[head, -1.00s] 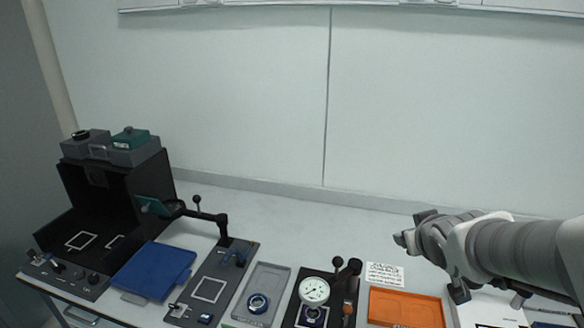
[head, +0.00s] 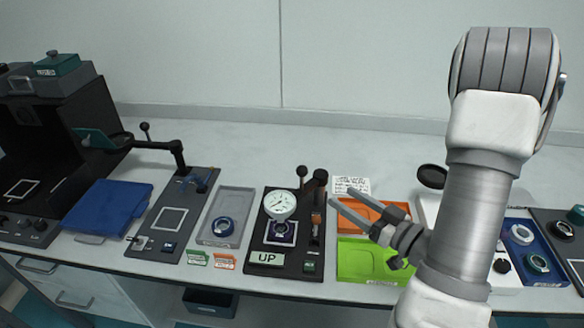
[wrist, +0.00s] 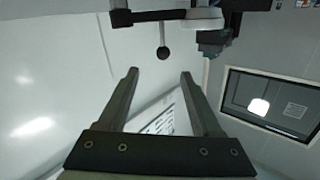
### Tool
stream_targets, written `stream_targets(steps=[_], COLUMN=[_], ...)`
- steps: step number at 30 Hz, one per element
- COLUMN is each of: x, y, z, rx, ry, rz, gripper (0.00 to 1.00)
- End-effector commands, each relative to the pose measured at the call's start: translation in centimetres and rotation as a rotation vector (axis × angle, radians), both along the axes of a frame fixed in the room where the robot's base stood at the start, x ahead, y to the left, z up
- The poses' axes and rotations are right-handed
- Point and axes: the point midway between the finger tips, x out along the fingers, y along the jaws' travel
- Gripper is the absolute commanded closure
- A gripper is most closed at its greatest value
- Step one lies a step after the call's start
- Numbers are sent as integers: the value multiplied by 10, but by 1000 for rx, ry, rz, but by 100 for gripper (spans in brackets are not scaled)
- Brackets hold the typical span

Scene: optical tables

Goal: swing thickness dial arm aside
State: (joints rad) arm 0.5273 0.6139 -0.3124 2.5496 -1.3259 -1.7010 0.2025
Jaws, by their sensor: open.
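The thickness dial (head: 279,205) is a round white-faced gauge over a black base plate (head: 258,232) in the head view. A dark square part (head: 281,233) sits under the dial. A black ball-ended lever (head: 302,172) and a dark post (head: 319,182) stand behind it to the right. My gripper (head: 337,209) is open and empty, just right of the dial station in the head view, its fingers pointing left. In the wrist view its two fingers (wrist: 160,80) are spread, with a black ball knob on a rod (wrist: 162,52) beyond them, apart from the fingers.
An orange tray (head: 365,217) and a green tray (head: 360,258) lie right of the dial station, partly behind my gripper. A sign reading UP (head: 266,258) is on the base's front.

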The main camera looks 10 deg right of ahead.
Motion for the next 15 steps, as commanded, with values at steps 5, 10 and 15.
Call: stream_targets(steps=[5,10,15], x=[-6,0,10], y=[1,5,11], z=[-2,-4,-6], rx=[53,48,46], ry=[-18,-20,-22], rz=[14,17,17], gripper=[34,34,34])
